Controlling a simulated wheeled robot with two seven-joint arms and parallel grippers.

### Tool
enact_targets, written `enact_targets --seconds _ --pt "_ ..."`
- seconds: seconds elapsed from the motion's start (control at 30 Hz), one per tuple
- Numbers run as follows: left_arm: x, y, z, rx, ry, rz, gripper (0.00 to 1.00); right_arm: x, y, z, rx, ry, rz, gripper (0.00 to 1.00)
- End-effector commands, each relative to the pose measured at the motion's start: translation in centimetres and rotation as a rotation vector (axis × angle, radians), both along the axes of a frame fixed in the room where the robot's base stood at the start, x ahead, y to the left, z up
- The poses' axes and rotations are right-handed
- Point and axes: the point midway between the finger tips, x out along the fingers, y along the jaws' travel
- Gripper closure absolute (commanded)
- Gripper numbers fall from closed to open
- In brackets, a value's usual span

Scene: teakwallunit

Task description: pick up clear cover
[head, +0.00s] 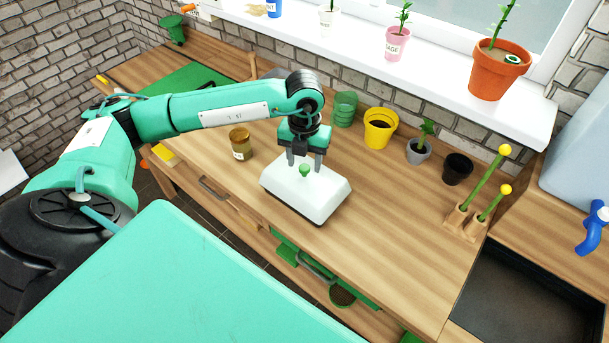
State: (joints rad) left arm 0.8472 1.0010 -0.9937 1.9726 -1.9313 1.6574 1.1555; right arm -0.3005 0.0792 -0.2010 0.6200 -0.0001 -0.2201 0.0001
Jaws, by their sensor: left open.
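The clear cover (318,196) looks like a whitish, see-through lid with sloping sides and a small green knob (304,171) on top. It sits on a dark base on the wooden bench (400,230), near the front edge. My left gripper (304,162) points straight down over it. Its two fingers are apart, one on each side of the knob or just above it. I cannot tell whether they touch it. My right gripper is not in view.
A brown jar (240,142) stands left of the cover. Behind it are a green pot stack (345,108), a yellow pot (380,127), a grey plant pot (418,151) and a black pot (457,168). A dark basin (525,300) is at right. Bench right of the cover is clear.

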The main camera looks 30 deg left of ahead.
Motion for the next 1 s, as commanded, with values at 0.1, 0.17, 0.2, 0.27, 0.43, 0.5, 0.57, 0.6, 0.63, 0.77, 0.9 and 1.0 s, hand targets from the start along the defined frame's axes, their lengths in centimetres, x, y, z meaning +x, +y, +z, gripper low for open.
enact_targets --seconds 0.1,0.17,0.2,0.27,0.43,0.5,0.57,0.6,0.63,0.77,0.9,1.0 --pt "0.0 0.0 -1.3 -0.001 0.002 0.001 0.50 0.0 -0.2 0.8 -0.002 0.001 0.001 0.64" --pt "0.0 0.0 -1.8 0.000 0.002 0.001 0.50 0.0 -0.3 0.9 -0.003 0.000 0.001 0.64" --pt "0.0 0.0 -2.0 0.000 0.001 0.000 0.50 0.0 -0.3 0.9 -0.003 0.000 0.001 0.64" --pt "0.0 0.0 -2.1 0.000 0.000 0.000 0.50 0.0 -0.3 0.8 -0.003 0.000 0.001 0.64" --pt "0.0 0.0 -2.1 0.000 0.000 0.000 0.54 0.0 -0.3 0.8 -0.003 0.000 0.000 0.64" --pt "0.0 0.0 -2.1 -0.001 0.000 0.000 0.68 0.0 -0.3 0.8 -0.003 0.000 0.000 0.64" --pt "0.0 0.0 -2.1 -0.001 0.000 0.000 0.80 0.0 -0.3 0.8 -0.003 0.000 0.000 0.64" --pt "0.0 0.0 -2.1 -0.001 0.000 0.000 0.88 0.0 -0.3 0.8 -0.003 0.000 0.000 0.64" --pt "0.0 0.0 -2.1 0.000 0.000 0.000 0.93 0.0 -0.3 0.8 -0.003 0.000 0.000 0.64" --pt "0.0 0.0 -2.0 -0.001 -0.001 0.000 1.00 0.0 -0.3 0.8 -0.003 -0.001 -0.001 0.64" --pt "0.0 0.0 -2.0 -0.001 -0.001 0.000 1.00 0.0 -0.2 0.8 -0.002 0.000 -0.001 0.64" --pt "0.1 0.0 -1.9 -0.001 -0.001 0.001 1.00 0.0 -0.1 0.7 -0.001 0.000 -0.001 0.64"
